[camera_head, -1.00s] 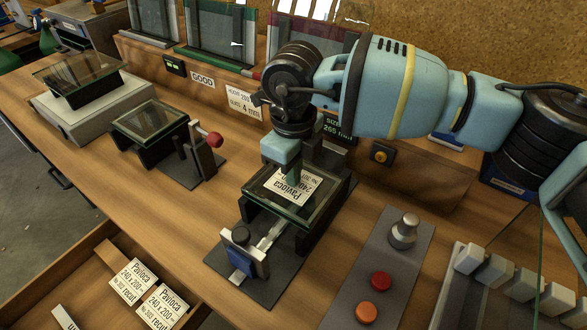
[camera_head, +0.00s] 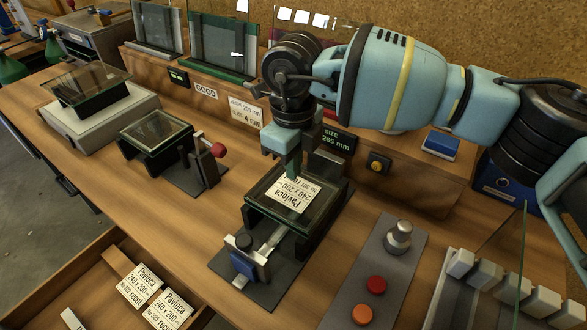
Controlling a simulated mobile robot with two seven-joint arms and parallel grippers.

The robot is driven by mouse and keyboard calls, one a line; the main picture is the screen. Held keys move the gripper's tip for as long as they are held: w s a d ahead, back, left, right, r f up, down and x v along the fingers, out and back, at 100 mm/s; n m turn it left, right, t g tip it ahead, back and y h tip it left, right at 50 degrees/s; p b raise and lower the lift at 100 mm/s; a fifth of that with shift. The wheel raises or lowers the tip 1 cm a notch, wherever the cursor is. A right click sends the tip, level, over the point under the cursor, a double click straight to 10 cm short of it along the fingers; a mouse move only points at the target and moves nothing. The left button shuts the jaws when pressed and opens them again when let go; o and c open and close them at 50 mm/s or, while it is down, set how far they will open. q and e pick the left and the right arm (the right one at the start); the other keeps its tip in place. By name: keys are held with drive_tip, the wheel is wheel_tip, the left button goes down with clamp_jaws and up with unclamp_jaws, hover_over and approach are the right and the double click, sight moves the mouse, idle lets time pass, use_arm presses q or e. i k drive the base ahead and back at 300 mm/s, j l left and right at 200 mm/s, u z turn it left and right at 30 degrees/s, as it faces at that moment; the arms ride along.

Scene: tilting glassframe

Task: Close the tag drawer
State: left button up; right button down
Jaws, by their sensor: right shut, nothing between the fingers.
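The tag drawer (camera_head: 84,258) stands open at the lower left, pulled out from the bench front. White printed tags (camera_head: 143,287) lie in it, and its near part is cut off by the picture's bottom edge. My right gripper (camera_head: 292,176) is shut and points down over the glass-topped fixture (camera_head: 268,216). Its tip is at a white Pavloca tag (camera_head: 293,196) on the glass; whether it touches cannot be told. The gripper is well up and right of the drawer. My left gripper is not in view.
A smaller glass fixture with a red-knobbed lever (camera_head: 217,150) stands to the left. A grey panel with red (camera_head: 376,285) and orange buttons is right of the tagged fixture. A slotted rack (camera_head: 499,281) is at lower right. Bare bench lies between fixture and drawer.

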sight(86, 284)
drive_tip(key=k, duration=1)
